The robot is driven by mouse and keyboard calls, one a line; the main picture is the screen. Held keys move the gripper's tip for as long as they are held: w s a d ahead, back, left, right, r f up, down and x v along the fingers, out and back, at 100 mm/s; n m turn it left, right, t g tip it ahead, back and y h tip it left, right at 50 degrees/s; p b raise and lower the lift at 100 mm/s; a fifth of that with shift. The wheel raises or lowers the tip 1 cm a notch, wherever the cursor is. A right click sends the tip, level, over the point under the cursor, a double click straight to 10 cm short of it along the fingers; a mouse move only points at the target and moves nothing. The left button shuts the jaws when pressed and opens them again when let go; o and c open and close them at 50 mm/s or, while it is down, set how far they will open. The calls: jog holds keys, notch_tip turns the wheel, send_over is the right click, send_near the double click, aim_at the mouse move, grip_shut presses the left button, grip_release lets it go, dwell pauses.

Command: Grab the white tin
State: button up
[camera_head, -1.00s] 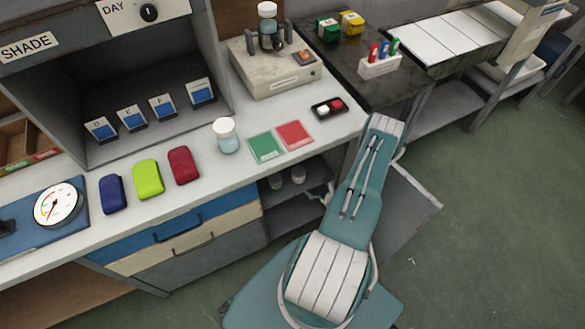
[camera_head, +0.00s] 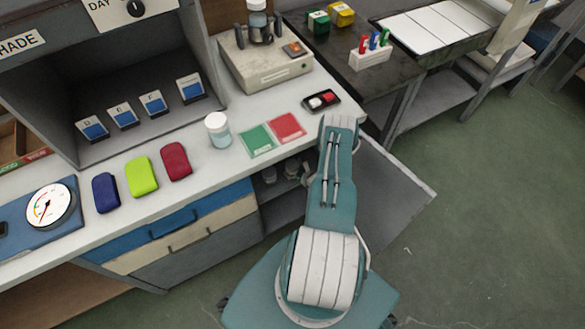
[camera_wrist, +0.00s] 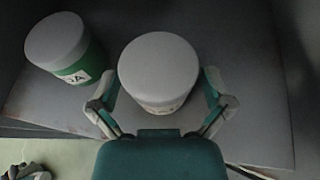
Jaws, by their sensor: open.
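The white tin (camera_wrist: 158,66), with a pale round lid, stands upright in the wrist view. Its side is mostly hidden under the lid from above. My gripper (camera_wrist: 160,98) is open, with one finger on each side of the tin. I cannot tell whether the fingers touch it. A green tin (camera_wrist: 78,68) with a white lid and a partly readable label stands to the left, outside the left finger. In the head view my gripper is hidden. Two small pale-topped containers (camera_head: 269,175) (camera_head: 292,167) show dimly on the shelf below the counter.
The tins stand on a dark grey shelf (camera_wrist: 40,98). The counter (camera_head: 235,168) above holds a jar (camera_head: 218,130), coloured pads and three cases, including a red one (camera_head: 176,161). A dark table (camera_head: 370,82) stands at the back. Green floor is clear at right.

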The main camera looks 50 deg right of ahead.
jog(key=shift+c, duration=0.3)
jog(key=c, duration=0.9)
jog(key=shift+c, duration=0.2)
jog(key=shift+r, duration=0.15)
